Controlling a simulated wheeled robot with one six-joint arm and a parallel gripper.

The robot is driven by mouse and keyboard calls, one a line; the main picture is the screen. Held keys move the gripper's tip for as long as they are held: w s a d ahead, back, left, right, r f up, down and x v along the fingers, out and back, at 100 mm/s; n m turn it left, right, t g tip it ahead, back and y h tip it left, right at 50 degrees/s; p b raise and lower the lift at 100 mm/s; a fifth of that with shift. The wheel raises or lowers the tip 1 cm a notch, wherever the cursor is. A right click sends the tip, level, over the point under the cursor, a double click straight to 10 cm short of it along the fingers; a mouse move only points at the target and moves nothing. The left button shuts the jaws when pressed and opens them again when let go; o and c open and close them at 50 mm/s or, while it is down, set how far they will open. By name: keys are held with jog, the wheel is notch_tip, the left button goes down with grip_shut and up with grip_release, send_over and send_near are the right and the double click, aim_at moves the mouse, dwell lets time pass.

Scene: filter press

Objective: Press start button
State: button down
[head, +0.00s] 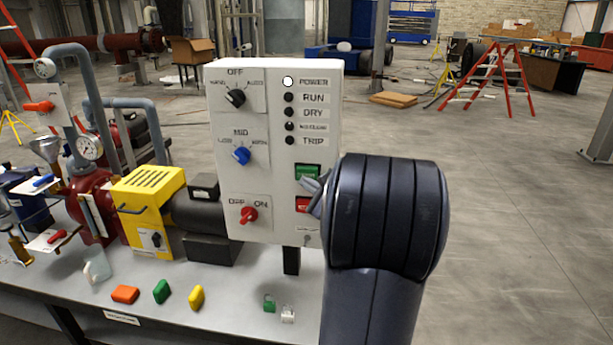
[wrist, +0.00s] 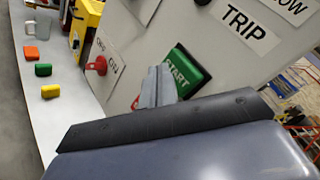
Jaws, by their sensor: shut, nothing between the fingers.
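The green start button (head: 308,171) is on the right side of the white control panel (head: 222,130), above a red button (head: 303,204). In the wrist view the start button (wrist: 186,70) shows the word START. My gripper (head: 313,185) is shut and empty. In the head view its fingertips are in front of the panel, at the lower edge of the green button. In the wrist view the fingertips (wrist: 157,72) overlap the left edge of the button. I cannot tell whether they touch it. My arm hides part of the panel's right edge.
The panel also has a black knob (head: 235,97), a blue knob (head: 241,155) and a red switch (head: 248,214). The POWER lamp (head: 288,81) is white. A yellow machine (head: 149,205) stands left of the panel. Small coloured blocks and two padlocks lie on the table (head: 230,310).

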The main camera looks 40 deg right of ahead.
dwell(0.4)
jog(key=shift+w+d, duration=0.25)
jog(key=shift+d, duration=0.1)
jog(key=shift+w+d+b, duration=0.35)
jog(key=shift+w+d, duration=0.05)
jog(key=shift+d, duration=0.05)
dwell(0.9)
dwell(0.3)
jog(key=shift+s+a+b, duration=0.55)
jog(key=shift+s+a, duration=0.1)
jog(key=shift+a, duration=0.1)
jog(key=shift+s+a, duration=0.1)
jog(key=s+a+b, duration=0.2)
jog(key=s+a, duration=0.1)
jog(key=shift+a, duration=0.35)
